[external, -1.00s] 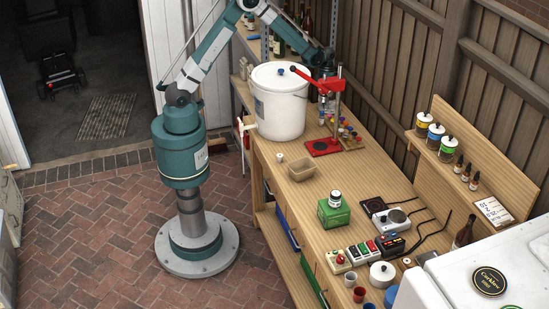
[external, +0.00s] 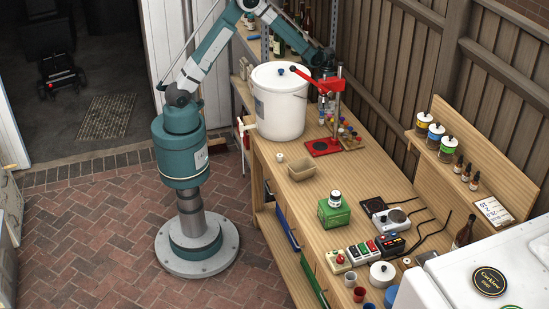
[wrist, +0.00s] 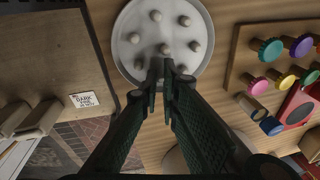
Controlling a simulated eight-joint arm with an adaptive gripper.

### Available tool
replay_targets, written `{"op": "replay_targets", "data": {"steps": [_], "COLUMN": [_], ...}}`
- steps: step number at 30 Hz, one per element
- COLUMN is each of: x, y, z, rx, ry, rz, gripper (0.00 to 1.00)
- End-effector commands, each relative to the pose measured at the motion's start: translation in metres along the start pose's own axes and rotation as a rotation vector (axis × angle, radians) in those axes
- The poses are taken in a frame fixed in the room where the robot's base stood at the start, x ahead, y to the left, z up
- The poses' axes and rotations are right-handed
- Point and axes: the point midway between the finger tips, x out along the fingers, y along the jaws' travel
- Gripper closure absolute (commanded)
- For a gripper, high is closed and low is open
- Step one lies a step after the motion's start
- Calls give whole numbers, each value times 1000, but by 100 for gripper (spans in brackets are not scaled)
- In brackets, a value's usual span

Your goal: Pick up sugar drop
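Several small beige sugar drops (wrist: 194,46) lie spread on a round pale plate (wrist: 128,28) at the top middle of the wrist view. My gripper (wrist: 162,68) points at the plate's lower edge, its two dark fingertips close together with a narrow gap. One drop shows just beyond the tips and others to either side; whether one is between the tips is unclear. In the external view my arm reaches behind the white bucket (external: 280,105), and the plate and fingertips are hidden.
A wooden rack of coloured caps (wrist: 268,49) and a red press base (wrist: 302,105) lie right of the plate; the red press (external: 335,95) stands beside the bucket. A dark board (wrist: 50,60) with a small label lies left in the wrist view.

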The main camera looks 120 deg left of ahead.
Motion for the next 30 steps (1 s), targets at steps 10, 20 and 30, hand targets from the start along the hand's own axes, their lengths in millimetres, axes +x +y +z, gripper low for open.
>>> {"op": "replay_targets", "data": {"steps": [10, 20, 30], "x": [-16, -62, -96], "y": [-2, -9, -14], "z": [-2, -6, -10], "rx": [0, 0, 0], "ry": [0, 0, 0], "rz": [0, 0, 0], "gripper": [97, 97, 97]}}
